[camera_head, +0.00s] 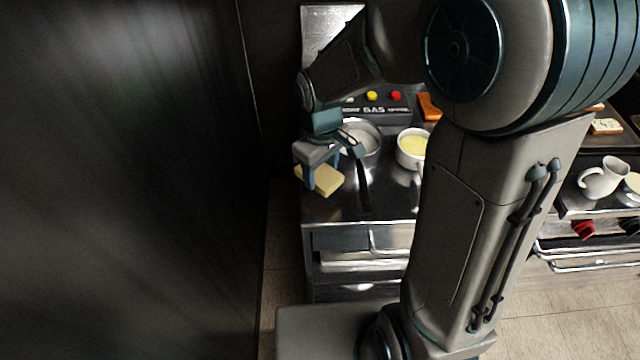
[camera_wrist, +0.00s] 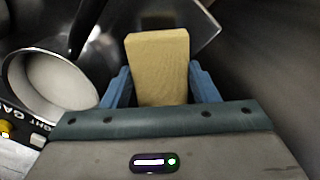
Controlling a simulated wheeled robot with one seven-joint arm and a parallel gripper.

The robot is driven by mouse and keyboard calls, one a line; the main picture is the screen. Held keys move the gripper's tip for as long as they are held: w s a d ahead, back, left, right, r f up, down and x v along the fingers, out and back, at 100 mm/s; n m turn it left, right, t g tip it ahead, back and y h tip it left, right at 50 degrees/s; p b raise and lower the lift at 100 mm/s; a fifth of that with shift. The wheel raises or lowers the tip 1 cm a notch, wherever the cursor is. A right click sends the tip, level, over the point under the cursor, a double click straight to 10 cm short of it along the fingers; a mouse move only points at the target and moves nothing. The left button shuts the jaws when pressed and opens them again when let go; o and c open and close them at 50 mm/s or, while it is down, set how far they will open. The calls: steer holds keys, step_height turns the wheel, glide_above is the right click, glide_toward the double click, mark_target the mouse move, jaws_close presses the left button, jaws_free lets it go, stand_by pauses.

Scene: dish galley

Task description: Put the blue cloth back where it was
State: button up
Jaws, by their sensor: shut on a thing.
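My gripper (camera_head: 320,172) is over the left front part of the steel counter (camera_head: 335,208). It is shut on a pale yellow block (camera_head: 328,183), which could be a sponge; the block also shows between the two blue fingers in the wrist view (camera_wrist: 158,60). I cannot tell whether the block touches the counter or hangs just above it. I see no blue cloth in either view. My arm hides part of the counter to the right.
A pan (camera_head: 371,152) with a black handle (camera_head: 363,190) stands just right of my gripper. Beyond it is a white bowl with yellow contents (camera_head: 411,147). A dark wall (camera_head: 130,180) rises close on the left. A white jug (camera_head: 603,178) stands far right.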

mark_target(321, 184)
steer(key=shift+f, duration=2.5)
steer(key=shift+f, duration=0.1)
steer(key=shift+f, duration=0.15)
steer(key=o, duration=0.9)
steer(key=shift+r, duration=0.2)
